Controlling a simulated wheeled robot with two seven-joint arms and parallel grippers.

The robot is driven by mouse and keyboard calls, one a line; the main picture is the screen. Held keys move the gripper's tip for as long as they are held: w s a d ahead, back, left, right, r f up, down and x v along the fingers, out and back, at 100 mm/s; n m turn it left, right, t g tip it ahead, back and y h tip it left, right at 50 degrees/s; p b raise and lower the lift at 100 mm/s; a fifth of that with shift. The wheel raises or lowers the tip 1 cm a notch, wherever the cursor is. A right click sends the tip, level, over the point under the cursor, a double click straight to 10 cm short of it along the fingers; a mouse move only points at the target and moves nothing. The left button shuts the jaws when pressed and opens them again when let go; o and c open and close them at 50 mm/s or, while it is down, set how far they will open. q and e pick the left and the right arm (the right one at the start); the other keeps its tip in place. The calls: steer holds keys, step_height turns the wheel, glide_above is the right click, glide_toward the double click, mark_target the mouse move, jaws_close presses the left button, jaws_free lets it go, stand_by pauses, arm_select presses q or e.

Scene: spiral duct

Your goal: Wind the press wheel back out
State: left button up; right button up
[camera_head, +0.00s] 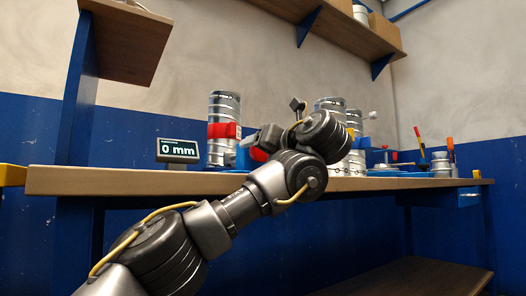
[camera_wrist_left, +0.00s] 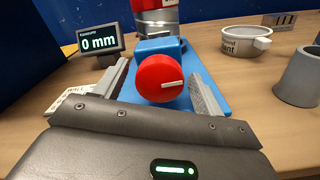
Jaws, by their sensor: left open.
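The press wheel (camera_wrist_left: 158,78) is a round red knob with a white mark pointing right, on the front of a blue press (camera_wrist_left: 203,74). My left gripper (camera_wrist_left: 159,71) is open, with one finger on each side of the wheel. I cannot tell whether the fingers touch it. In the head view my left gripper (camera_head: 262,138) is at the blue press (camera_head: 244,157) and hides part of it. A display (camera_head: 178,150) reads 0 mm; it also shows in the wrist view (camera_wrist_left: 99,42). My right gripper is not in view.
A ribbed silver duct (camera_head: 224,104) with a red band (camera_head: 224,130) stands behind the press. More silver ducts (camera_head: 356,121) stand to the right. In the wrist view a round tin (camera_wrist_left: 246,40) and a grey cup (camera_wrist_left: 299,78) sit on the wooden bench (camera_wrist_left: 262,125) at right.

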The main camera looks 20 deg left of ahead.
arm_select(q)
steer(key=c, duration=1)
steer(key=n, duration=0.2)
steer(key=shift+n+b, duration=0.3)
steer(key=shift+n, duration=2)
steer(key=o, duration=1)
